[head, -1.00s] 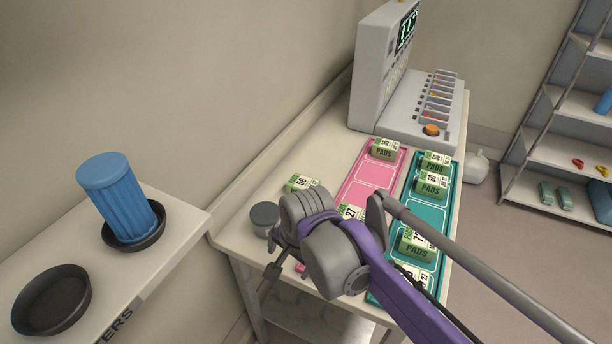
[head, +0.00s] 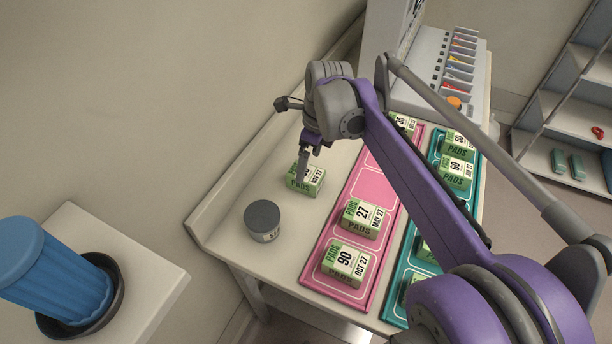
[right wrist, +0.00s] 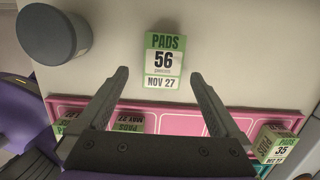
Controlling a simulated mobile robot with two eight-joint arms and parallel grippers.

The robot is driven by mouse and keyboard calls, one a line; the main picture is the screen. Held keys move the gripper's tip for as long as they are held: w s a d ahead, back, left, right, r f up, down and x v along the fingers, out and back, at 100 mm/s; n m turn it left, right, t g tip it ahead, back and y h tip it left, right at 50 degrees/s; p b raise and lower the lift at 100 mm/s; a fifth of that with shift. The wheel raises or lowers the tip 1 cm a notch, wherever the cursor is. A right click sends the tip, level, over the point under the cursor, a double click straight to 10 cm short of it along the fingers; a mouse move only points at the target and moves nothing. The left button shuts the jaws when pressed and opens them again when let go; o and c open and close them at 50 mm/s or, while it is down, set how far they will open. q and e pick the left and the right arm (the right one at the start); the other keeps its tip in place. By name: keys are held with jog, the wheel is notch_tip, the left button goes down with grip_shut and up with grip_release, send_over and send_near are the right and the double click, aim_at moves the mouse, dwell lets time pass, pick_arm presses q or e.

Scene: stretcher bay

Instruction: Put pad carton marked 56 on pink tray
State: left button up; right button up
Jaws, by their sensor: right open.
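The pad carton marked 56 (right wrist: 164,60) lies on the bare tabletop, beside the pink tray; in the head view the carton (head: 306,182) is partly covered by my gripper. The pink tray (right wrist: 185,123) shows behind my fingers in the right wrist view and right of the carton in the head view (head: 372,188). My right gripper (right wrist: 159,80) is open, with the carton beyond and between its fingertips. In the head view the right gripper (head: 309,160) is over the carton; contact cannot be told. My left gripper is not in view.
On the pink tray stand cartons marked 27 (head: 362,217) and 90 (head: 346,262), and one at the far end (head: 403,124). A teal tray (head: 436,190) with several cartons lies to the right. A grey-lidded jar (head: 263,220) stands near the 56 carton.

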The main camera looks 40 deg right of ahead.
aim_at(307, 173)
jog(key=shift+w+f, duration=0.2)
jog(key=shift+f, duration=0.95)
jog(key=shift+w+f, duration=0.25)
jog(key=shift+f, duration=0.9)
jog(key=shift+w+f, duration=0.2)
jog(key=shift+f, duration=0.95)
jog(key=shift+f+b, duration=0.25)
jog(key=shift+b, duration=0.05)
grip_shut()
jog(key=shift+r+p, duration=0.55)
jog(key=shift+r, duration=4.7)
